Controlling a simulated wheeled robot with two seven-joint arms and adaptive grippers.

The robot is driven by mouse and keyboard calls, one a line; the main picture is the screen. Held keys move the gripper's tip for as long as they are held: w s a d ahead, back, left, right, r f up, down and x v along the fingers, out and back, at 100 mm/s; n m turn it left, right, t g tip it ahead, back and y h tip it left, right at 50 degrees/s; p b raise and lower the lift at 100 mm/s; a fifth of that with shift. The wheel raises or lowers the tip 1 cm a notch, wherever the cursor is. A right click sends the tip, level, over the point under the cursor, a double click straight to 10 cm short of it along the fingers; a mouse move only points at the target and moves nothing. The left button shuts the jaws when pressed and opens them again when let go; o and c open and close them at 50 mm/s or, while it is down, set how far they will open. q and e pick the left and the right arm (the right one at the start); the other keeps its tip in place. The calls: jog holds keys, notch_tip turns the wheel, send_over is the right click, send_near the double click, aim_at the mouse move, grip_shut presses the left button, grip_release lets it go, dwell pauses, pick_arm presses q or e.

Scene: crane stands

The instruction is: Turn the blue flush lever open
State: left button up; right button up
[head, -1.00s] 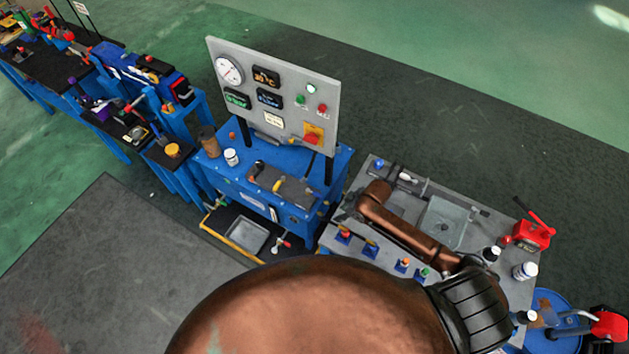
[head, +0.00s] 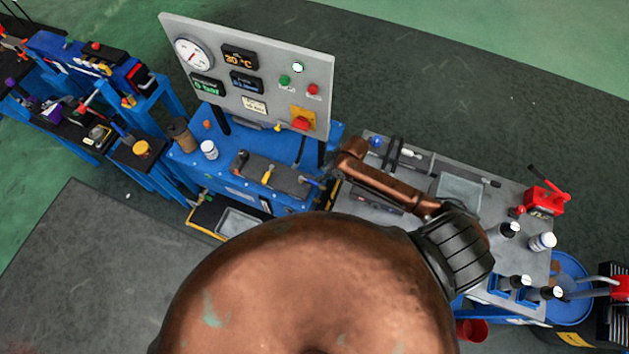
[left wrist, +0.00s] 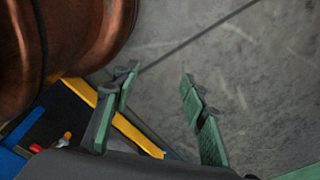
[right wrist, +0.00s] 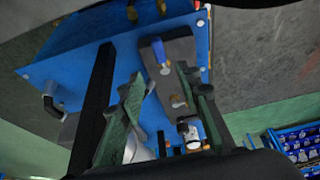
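A dark grey valve plate (head: 285,182) with small handles lies on the blue bench below the gauge panel in the head view. A small blue handle-like part (head: 312,181) is at its right end; I cannot tell for sure that it is the flush lever. My right gripper (head: 329,176) is beside that end, small and partly hidden by my arm. My left gripper (left wrist: 158,78) is open and empty over the floor, outside the head view.
The gauge panel (head: 247,80) stands behind the plate on black posts. A white jar (head: 208,149) stands on the blue bench (head: 190,160). A grey table (head: 400,213) with bottles and a red device (head: 543,199) is at the right. The floor in front is clear.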

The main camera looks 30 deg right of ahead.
aim_at(315, 182)
jog(key=x, duration=0.3)
jog(key=b+x, duration=0.1)
jog(key=x, duration=0.2)
jog(key=b+x, duration=0.1)
jog(key=x, duration=0.2)
jog(key=shift+s+d+f, duration=0.25)
jog(key=shift+s+f, duration=0.05)
jog(key=shift+f, duration=0.05)
jog(key=shift+w+a+f, duration=0.15)
jog(key=shift+w+f, duration=0.05)
jog(key=shift+f, duration=0.35)
pick_arm(q)
notch_tip(315, 182, down, 3)
jog(key=shift+s+f, duration=0.1)
pick_arm(e)
jog(key=shift+c, duration=0.5)
jog(key=c, duration=0.5)
pick_arm(q)
jog(key=shift+w, duration=0.45)
pick_arm(e)
grip_shut()
